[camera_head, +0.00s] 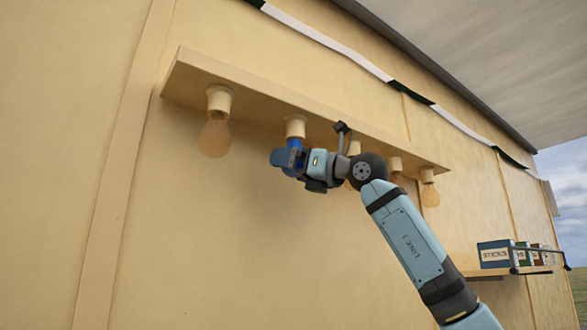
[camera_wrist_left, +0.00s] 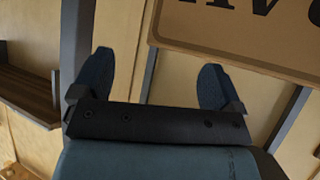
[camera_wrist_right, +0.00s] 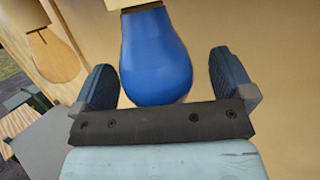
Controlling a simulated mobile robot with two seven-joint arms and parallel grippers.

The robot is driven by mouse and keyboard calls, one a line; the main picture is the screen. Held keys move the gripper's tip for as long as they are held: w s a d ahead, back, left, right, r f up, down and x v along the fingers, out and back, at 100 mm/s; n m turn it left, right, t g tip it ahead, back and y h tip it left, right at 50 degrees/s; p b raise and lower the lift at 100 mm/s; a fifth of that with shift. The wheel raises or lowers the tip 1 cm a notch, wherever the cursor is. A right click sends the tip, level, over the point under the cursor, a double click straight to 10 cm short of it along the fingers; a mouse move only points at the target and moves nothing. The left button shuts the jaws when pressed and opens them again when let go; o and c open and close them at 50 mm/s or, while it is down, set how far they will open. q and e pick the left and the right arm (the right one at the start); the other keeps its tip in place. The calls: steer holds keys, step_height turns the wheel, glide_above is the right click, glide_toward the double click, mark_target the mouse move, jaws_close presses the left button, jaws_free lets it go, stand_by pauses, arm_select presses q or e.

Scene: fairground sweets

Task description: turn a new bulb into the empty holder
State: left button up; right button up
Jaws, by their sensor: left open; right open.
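A blue bulb (camera_head: 294,143) hangs upright directly under the second holder from the left (camera_head: 295,126) on the cream rail. Its top meets the holder; how deep it sits cannot be seen. My right gripper (camera_head: 289,158) is at the bulb, coming from below right. In the right wrist view the blue bulb (camera_wrist_right: 155,60) lies between the fingers of the right gripper (camera_wrist_right: 162,68), which are open with gaps on both sides. My left gripper (camera_wrist_left: 155,72) is open and empty in the left wrist view; it is not seen in the head view.
Amber bulbs hang in other holders, one at the left (camera_head: 214,138) and one at the right end (camera_head: 430,194). My right arm partly hides those between. A shelf (camera_head: 485,272) with small boxes (camera_head: 495,254) is lower right. A lettered sign (camera_wrist_left: 240,30) is near my left gripper.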

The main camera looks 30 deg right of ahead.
steer(key=m+t+h+b, duration=0.2)
steer(key=h, duration=0.1)
steer(key=shift+s+a+f, duration=0.1)
steer(key=shift+f, duration=0.25)
steer(key=shift+m+t+h+b, duration=0.3)
steer(key=shift+m+h+b, duration=0.4)
steer(key=shift+h, duration=0.4)
steer(key=m+t+h+b, duration=0.1)
steer(key=m+h, duration=0.1)
steer(key=h, duration=0.2)
steer(key=shift+a+r+b, duration=0.1)
steer(key=shift+b, duration=0.3)
steer(key=m+h, duration=0.1)
steer(key=h, duration=0.1)
steer(key=m+h+b, duration=0.1)
steer(key=h, duration=0.2)
steer(key=m+h, duration=0.2)
steer(key=shift+r+g+b, duration=0.15)
steer(key=shift+g+b, duration=0.15)
steer(key=shift+r+m+h, duration=0.15)
steer(key=shift+m+h, duration=0.25)
steer(key=shift+h, duration=0.5)
steer(key=shift+d+g, duration=0.3)
arm_select(q)
steer(key=f, duration=0.4)
steer(key=shift+w+d, duration=0.2)
arm_select(e)
steer(key=shift+a, duration=0.1)
arm_select(q)
steer(key=shift+f, duration=0.1)
